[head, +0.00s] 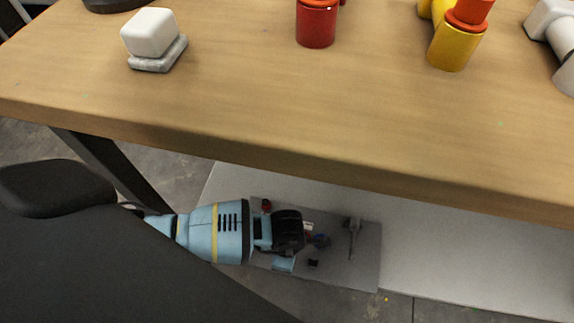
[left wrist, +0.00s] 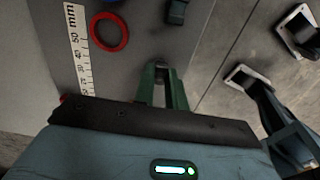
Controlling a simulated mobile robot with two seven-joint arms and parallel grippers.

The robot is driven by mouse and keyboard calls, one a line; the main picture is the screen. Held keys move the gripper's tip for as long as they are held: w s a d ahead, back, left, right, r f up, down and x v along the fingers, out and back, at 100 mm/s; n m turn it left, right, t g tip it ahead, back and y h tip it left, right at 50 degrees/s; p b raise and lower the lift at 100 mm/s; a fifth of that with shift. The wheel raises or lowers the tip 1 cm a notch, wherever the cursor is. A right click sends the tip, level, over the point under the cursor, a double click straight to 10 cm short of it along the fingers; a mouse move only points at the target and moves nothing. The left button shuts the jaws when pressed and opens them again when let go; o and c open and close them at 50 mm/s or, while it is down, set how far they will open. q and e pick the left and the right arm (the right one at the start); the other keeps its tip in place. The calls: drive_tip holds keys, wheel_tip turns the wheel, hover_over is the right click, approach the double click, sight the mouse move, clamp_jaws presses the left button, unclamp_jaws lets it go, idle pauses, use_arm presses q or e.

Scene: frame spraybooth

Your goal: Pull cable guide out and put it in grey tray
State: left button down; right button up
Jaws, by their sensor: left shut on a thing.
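My left gripper (head: 304,238) is low, below the table's front edge, over a grey tray (head: 365,272) with small items on it. In the left wrist view its two green fingers (left wrist: 162,76) come close together, pointing at the grey surface. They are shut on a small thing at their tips. That thing is mostly hidden between the fingers, so I cannot tell whether it is the cable guide. No other cable guide can be made out. My right gripper is in neither view.
The tray area holds a ruler (left wrist: 79,45), a red ring (left wrist: 109,31), a dark block (left wrist: 177,12) and a slim grey tool (head: 353,238). The wooden table (head: 250,100) overhangs above, carrying a white cube (head: 150,33), red cup (head: 316,24) and yellow part (head: 455,45). Concrete floor lies beyond.

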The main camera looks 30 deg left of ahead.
use_arm(q)
drive_tip(key=shift+r, duration=0.1)
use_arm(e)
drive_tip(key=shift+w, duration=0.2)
use_arm(q)
drive_tip(key=shift+r, duration=0.2)
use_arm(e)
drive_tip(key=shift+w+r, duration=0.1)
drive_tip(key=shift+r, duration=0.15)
use_arm(q)
drive_tip(key=shift+r+p, duration=0.1)
drive_tip(key=shift+p, duration=0.2)
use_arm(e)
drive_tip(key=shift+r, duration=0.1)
use_arm(q)
drive_tip(key=shift+r+p, duration=0.35)
drive_tip(key=shift+r, duration=0.35)
drive_tip(key=shift+r+p, duration=0.45)
drive_tip(key=shift+p, duration=0.15)
drive_tip(key=shift+r+p, duration=0.5)
drive_tip(key=shift+r, duration=0.3)
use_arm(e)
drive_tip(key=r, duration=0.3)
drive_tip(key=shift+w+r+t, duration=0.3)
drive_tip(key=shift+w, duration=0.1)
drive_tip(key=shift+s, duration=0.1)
